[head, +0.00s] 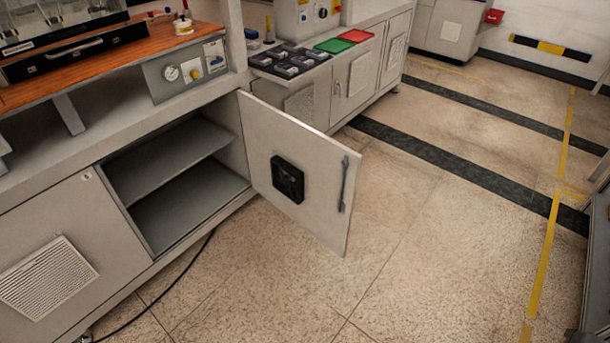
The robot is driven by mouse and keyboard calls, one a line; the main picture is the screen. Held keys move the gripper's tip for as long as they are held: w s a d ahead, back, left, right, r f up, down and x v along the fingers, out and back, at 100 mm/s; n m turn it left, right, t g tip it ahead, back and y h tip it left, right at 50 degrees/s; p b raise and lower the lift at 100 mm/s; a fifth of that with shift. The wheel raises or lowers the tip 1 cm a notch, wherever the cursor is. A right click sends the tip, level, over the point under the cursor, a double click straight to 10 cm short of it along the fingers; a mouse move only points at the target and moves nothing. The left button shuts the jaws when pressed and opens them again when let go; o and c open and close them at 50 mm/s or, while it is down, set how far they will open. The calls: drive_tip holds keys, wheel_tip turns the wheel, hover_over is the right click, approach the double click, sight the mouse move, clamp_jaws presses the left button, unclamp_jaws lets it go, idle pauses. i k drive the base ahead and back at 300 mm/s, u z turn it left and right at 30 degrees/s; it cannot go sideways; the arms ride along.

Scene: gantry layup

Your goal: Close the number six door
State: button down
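A light grey cabinet door (258,141) stands wide open, swung out from the low cabinet on the left. It is hinged on its right side as the cabinet opening faces me. A black square fitting (288,179) and a dark vertical handle (343,186) are on the face that shows. The open cabinet (178,204) behind it has a single shelf and looks empty. No number six is readable on the door in this view. My gripper is not in view.
A closed door with a white vent (48,277) is left of the opening. A workbench (150,42) tops the cabinets. More closed cabinets (358,76) continue beyond. A black cable (163,293) lies on the floor. The speckled floor (430,255) right of the door is clear.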

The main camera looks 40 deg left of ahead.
sight(276, 141)
drive_tip(key=i, duration=3.5)
drive_tip(key=u, duration=1.65)
